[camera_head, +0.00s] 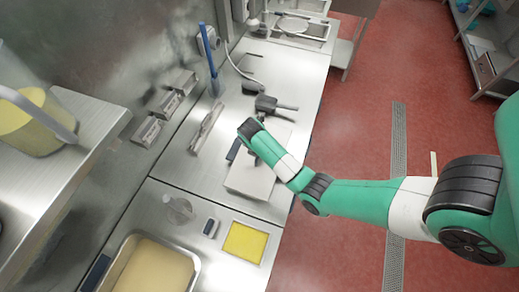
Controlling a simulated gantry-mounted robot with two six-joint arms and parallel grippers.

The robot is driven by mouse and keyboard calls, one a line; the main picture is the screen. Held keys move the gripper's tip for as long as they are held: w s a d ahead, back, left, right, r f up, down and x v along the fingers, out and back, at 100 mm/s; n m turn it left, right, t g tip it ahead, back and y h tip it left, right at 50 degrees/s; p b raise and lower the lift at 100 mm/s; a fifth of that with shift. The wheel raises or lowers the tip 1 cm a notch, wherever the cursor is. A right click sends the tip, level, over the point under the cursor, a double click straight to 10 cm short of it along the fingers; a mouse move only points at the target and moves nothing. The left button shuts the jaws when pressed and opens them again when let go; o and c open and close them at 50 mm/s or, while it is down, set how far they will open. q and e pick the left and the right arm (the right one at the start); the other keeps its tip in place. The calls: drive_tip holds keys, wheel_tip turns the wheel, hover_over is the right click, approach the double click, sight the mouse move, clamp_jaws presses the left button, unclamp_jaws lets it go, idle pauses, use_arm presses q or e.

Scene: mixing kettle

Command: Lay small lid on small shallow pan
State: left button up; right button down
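My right arm reaches in from the right over the steel counter, and its wrist ends above a pale flat board. Just past the wrist is a dark shape (265,104) with a bar sticking out to the right. I cannot tell whether it is my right gripper, a small pan with a handle, or both overlapping. The gripper's fingers cannot be made out. I cannot pick out the small lid or the small shallow pan with certainty. A small grey, see-through-looking round thing (178,208) stands on the near counter. My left gripper is not in view.
The pale board (248,181) lies under my forearm. A yellow square tray (244,243), a small dark-and-white block (210,227) and a large steel pan of tan contents (190,276) are nearby. A shelf with a yellow container (32,125) overhangs at left. Red floor is open at right.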

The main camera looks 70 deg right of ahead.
drive_tip(key=shift+f, duration=0.15)
drive_tip(key=c, duration=0.8)
unclamp_jaws()
drive_tip(key=shift+o, duration=0.3)
drive_tip(key=o, duration=0.4)
drive_tip(key=p+v, duration=0.7)
drive_tip(key=p, duration=0.2)
